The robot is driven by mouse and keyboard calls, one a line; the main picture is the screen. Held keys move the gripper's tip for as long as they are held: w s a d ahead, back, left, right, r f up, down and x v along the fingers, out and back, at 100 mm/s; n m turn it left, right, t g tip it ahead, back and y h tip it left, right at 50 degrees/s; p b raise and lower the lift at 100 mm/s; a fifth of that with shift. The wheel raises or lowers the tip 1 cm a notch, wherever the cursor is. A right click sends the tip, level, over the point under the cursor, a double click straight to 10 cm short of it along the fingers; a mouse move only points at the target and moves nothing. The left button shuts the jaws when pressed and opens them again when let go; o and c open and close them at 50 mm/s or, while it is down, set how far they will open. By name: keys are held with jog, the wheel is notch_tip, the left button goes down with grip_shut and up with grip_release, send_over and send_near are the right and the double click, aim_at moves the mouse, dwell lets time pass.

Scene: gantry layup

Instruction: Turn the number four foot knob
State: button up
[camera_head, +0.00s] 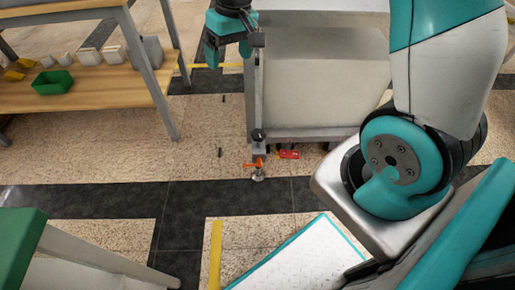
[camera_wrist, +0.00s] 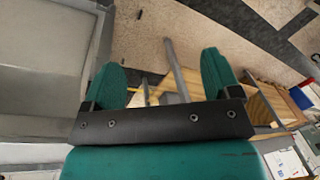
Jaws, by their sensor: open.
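My gripper (camera_head: 229,57) is open with nothing between its teal fingers. It hangs at the top of the head view, beside the left edge of a grey metal cabinet or table (camera_head: 310,85). It also shows in the wrist view (camera_wrist: 163,72), fingers spread. An orange foot knob (camera_head: 257,163) sits on a metal levelling foot (camera_head: 259,175) at the near left corner of that cabinet. A dark round part (camera_head: 258,135) is just above it. I cannot read any number on it. The gripper is well above and apart from the knob. No foot knob is clear in the wrist view.
A wooden bench (camera_head: 100,92) at the left holds a green bin (camera_head: 53,82) and small boxes. A red item (camera_head: 289,154) lies under the cabinet. A white panel with teal edges (camera_head: 300,262) is in front. The floor left of the foot is mostly clear.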

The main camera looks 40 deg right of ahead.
aim_at(259, 133)
jog(key=w+d+f+m+h+b, duration=0.1)
jog(key=w+d+f+b, duration=0.2)
jog(key=f, duration=0.6)
jog(key=w+d+f+m+b, duration=0.1)
jog(key=d+f+b, duration=0.2)
jog(key=d+f, duration=0.35)
jog(key=w+d+f+m+h+b, duration=0.1)
jog(key=w+d+f+b, duration=0.2)
jog(key=f, duration=0.8)
jog(key=shift+g, duration=0.3)
jog(key=f+b, duration=0.2)
jog(key=f, duration=0.3)
jog(key=f+b, duration=0.2)
jog(key=f, duration=0.4)
jog(key=f+b, duration=0.2)
jog(key=f, duration=0.3)
jog(key=shift+s+d+f, duration=0.1)
jog(key=shift+s+f, duration=0.2)
jog(key=shift+s, duration=0.1)
jog(key=shift+c, duration=0.3)
jog(key=shift+m, duration=0.3)
jog(key=c, duration=0.9)
